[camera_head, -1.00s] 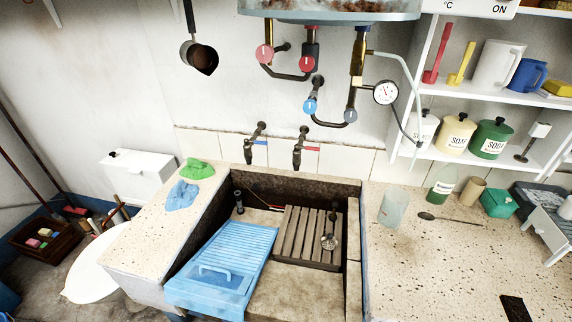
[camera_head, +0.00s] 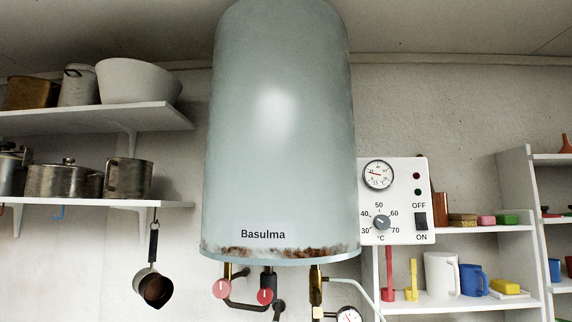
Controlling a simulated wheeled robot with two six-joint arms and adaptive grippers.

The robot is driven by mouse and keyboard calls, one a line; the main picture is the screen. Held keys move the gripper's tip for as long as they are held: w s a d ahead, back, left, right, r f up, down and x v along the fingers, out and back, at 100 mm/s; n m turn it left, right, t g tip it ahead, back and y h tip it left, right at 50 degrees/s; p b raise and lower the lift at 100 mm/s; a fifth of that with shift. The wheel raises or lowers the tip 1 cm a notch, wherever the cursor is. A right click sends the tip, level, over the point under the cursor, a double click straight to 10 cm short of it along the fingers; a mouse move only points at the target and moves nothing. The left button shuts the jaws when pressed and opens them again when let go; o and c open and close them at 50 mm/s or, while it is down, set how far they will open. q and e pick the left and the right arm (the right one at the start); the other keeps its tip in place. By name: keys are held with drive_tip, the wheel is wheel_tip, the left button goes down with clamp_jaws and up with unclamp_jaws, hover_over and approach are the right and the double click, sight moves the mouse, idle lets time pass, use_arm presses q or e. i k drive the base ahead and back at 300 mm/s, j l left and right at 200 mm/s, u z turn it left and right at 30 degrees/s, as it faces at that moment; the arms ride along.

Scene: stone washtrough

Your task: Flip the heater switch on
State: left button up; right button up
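The heater (camera_head: 280,130) is a large pale blue-grey cylinder on the wall, marked "Basulma", with rust along its lower rim. A white control panel (camera_head: 400,170) is at its right side. The black heater switch (camera_head: 420,221) sits at the panel's lower right, between the labels OFF above and ON below. I cannot tell its position for sure. A red light (camera_head: 417,176) and a green light (camera_head: 417,190) look dark. Neither of my grippers is in view.
Pipes with red knobs (camera_head: 265,296) and a round gauge (camera_head: 348,315) hang below the heater. Shelves (camera_head: 100,117) with pots are at left, and a ladle (camera_head: 154,285) hangs beneath.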

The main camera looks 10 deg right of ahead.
sight(420, 217)
drive_tip(key=z, duration=1.3)
drive_tip(key=l+z, duration=0.3)
drive_tip(key=z, duration=0.15)
drive_tip(key=l+z, duration=0.3)
drive_tip(key=z, duration=0.2)
drive_tip(key=k, duration=0.05)
